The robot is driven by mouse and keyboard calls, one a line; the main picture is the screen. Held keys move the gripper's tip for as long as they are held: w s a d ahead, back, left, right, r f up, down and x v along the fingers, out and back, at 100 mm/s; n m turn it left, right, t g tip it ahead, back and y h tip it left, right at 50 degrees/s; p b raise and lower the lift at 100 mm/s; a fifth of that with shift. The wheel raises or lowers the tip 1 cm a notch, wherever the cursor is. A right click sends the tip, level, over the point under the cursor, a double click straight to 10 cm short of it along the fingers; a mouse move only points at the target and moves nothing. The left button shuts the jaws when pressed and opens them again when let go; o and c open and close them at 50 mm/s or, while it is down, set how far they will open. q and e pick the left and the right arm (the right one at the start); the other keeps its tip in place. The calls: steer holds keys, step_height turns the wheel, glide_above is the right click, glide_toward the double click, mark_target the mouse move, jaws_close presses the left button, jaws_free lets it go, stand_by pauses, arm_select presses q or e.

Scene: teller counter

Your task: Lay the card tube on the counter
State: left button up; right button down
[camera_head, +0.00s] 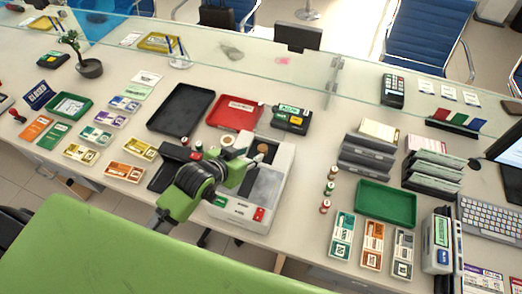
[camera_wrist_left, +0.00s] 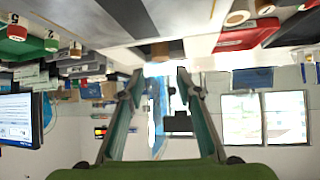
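A short cylinder with a brown round top (camera_head: 263,148) stands at the back of the white-and-grey counter machine (camera_head: 277,172); it looks like card, but I cannot tell for sure that it is the card tube. My left gripper (camera_head: 243,167) is over the machine, just in front of that cylinder and apart from it. In the left wrist view the left gripper (camera_wrist_left: 161,82) has its two fingers apart with nothing held between them. Brown-ended rolls, one of them a round-ended roll (camera_wrist_left: 237,16), show at the top of that view. My right gripper is not in view.
A black tray (camera_head: 181,108) and a red tray (camera_head: 236,110) lie behind the machine. Several small rolls (camera_head: 328,188) stand to its right, near a green tray (camera_head: 386,204). A glass screen (camera_head: 300,75) runs behind. Bare counter shows right of the machine.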

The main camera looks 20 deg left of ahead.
mark_target(262, 148)
arm_select(q)
steer(key=x, duration=0.4)
steer(key=shift+w+d, duration=0.1)
steer(key=shift+d, duration=0.05)
steer(key=shift+w+d+f, duration=0.15)
steer(key=shift+w+f, duration=0.05)
steer(key=shift+w, duration=0.05)
steer(key=shift+w+f+p, duration=0.1)
steer(key=shift+w+p, duration=0.05)
steer(key=shift+p, duration=0.2)
steer(key=shift+w+f, duration=0.2)
steer(key=shift+w, duration=0.1)
steer(key=p+x, duration=0.1)
steer(key=x, duration=0.2)
steer(key=shift+w+f, duration=0.35)
steer(key=shift+w, duration=0.05)
steer(key=shift+c, duration=0.4)
steer(key=c, duration=0.5)
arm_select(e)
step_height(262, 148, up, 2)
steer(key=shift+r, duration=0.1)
